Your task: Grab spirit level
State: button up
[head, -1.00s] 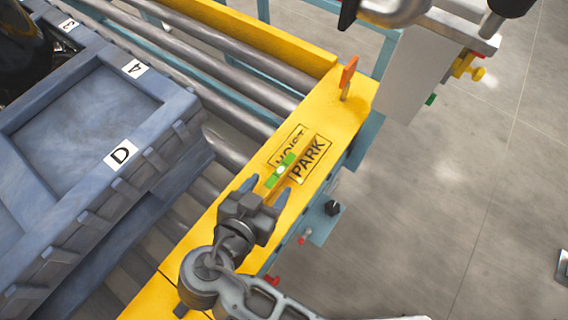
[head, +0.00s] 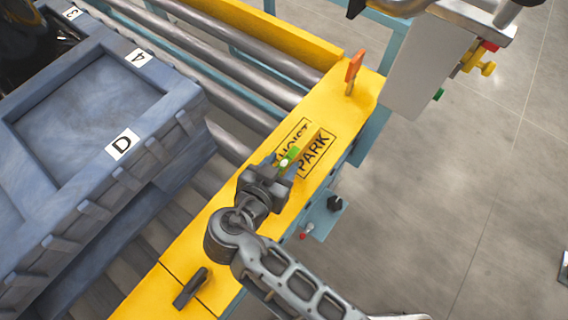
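The spirit level (head: 289,158) is a small bar with green parts and a pale spot. My gripper (head: 281,166) is low over the beam, with a finger on each side of the level's near part. The near part of the level is hidden by my gripper. I cannot tell whether the fingers touch it or still have a gap.
An orange upright tab (head: 354,68) stands at the beam's far end, near a grey box (head: 412,75) with coloured knobs. A blue-grey crate (head: 85,100) on rollers is to the left. A dark handle (head: 190,288) lies on the near beam. Open floor is right.

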grip_shut()
jog(key=shift+r, duration=0.1)
dwell(0.3)
